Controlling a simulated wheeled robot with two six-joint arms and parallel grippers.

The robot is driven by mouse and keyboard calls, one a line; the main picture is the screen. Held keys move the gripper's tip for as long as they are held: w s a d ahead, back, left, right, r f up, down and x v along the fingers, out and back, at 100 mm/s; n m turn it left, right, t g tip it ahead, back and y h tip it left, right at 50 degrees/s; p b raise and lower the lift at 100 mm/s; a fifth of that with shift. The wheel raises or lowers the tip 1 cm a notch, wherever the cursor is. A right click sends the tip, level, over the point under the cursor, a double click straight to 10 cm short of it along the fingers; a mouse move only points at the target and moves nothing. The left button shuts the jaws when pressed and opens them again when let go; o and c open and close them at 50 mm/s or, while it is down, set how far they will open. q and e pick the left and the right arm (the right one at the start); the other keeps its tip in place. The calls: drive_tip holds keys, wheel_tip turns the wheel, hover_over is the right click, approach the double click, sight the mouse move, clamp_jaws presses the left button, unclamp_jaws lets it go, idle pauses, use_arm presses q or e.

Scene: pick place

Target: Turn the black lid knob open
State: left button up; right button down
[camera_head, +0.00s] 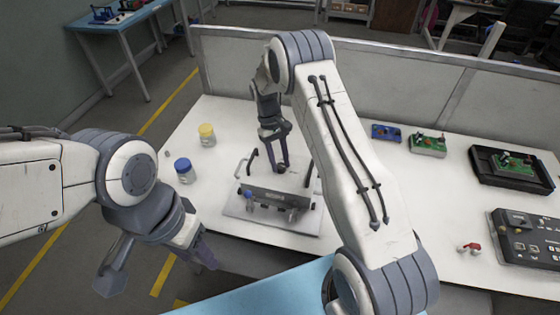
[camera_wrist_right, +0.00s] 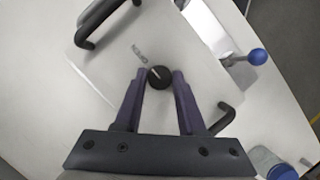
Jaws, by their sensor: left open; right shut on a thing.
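The black lid knob (camera_wrist_right: 160,77) is round with a white pointer line. In the right wrist view it sits on a light grey lid (camera_wrist_right: 105,75), beside printed lettering that seems to read OPEN. My right gripper (camera_wrist_right: 159,84) is shut on the knob, one finger on each side. In the head view my right gripper (camera_head: 283,167) reaches down over the lidded box (camera_head: 280,196) and mostly hides the knob. My left gripper (camera_head: 158,268) is open and empty at the lower left, off the table's edge.
A yellow-capped jar (camera_head: 207,135) and a blue-capped jar (camera_head: 185,171) stand left of the box. A blue-balled lever (camera_wrist_right: 257,57) and black handles (camera_wrist_right: 100,18) flank the knob. Circuit boards (camera_head: 428,144), a black tray (camera_head: 510,169) and a control panel (camera_head: 530,240) lie right.

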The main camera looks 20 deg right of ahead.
drive_tip(key=shift+c, duration=2.4)
unclamp_jaws()
drive_tip(key=b+v, duration=0.2)
drive_tip(key=v, duration=0.8)
drive_tip(key=shift+r, duration=0.25)
drive_tip(key=shift+w, duration=0.15)
